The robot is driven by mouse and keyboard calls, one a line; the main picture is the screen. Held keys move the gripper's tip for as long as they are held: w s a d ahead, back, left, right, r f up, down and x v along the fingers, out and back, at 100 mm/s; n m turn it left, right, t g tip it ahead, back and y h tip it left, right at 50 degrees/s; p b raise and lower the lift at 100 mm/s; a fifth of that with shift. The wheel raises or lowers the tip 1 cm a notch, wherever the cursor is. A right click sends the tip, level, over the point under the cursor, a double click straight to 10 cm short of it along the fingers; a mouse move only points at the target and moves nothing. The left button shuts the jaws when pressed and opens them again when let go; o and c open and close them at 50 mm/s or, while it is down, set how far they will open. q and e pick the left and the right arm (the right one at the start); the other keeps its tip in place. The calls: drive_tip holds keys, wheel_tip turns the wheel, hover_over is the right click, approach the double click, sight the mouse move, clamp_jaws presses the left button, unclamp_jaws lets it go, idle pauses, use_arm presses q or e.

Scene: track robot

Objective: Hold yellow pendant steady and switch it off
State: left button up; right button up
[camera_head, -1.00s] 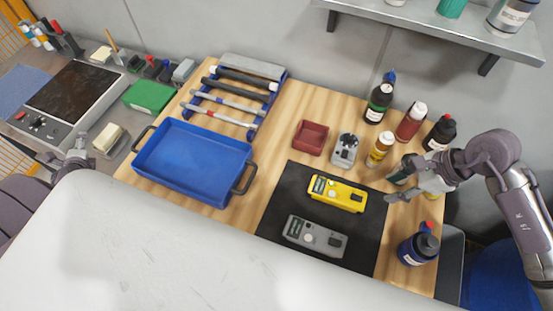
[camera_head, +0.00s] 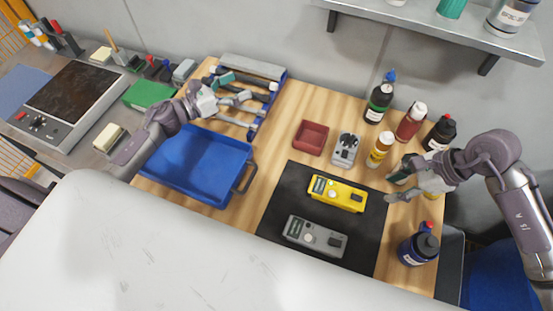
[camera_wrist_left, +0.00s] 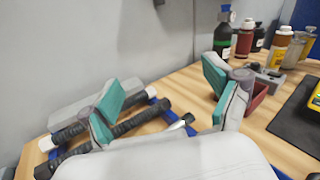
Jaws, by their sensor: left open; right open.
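The yellow pendant (camera_head: 337,193) lies flat on a black mat (camera_head: 272,222), with a grey pendant (camera_head: 316,236) in front of it. In the left wrist view only an edge of the yellow pendant (camera_wrist_left: 314,97) shows at the right border. My left gripper (camera_head: 252,92) is open and empty above the tool rack, well to the left of the yellow pendant. Its teal-padded fingers are spread in the left wrist view (camera_wrist_left: 165,95). My right gripper (camera_head: 392,190) is open and empty, right of the yellow pendant and apart from it, near the bottles.
A blue tray (camera_head: 195,191) lies under my left arm, beside the rack (camera_head: 278,92). A red dish (camera_head: 310,137) and a small grey device (camera_head: 345,149) stand behind the mat. Several bottles, including a yellow one (camera_head: 379,151), crowd the right side. A shelf (camera_head: 440,30) hangs above.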

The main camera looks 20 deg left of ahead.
use_arm(q)
drive_tip(key=s+d+f+m+g+h, duration=0.2)
drive_tip(key=s+d+m+g, duration=0.15)
drive_tip(key=d, duration=0.25)
drive_tip(key=s+d+f+m+g+h, duration=0.2)
drive_tip(key=s+d+m+g, duration=0.1)
drive_tip(key=d+m+g, duration=0.3)
drive_tip(key=m+g, duration=0.3)
drive_tip(key=g, duration=0.2)
approach(317, 184)
drive_tip(key=shift+w+a+r+y, duration=0.15)
drive_tip(key=shift+a+r+y, duration=0.25)
drive_tip(key=shift+a+r, duration=0.45)
drive_tip(key=shift+d+f, duration=0.2)
drive_tip(key=shift+d, duration=0.05)
drive_tip(key=x, duration=1.3)
drive_tip(key=shift+d, duration=0.15)
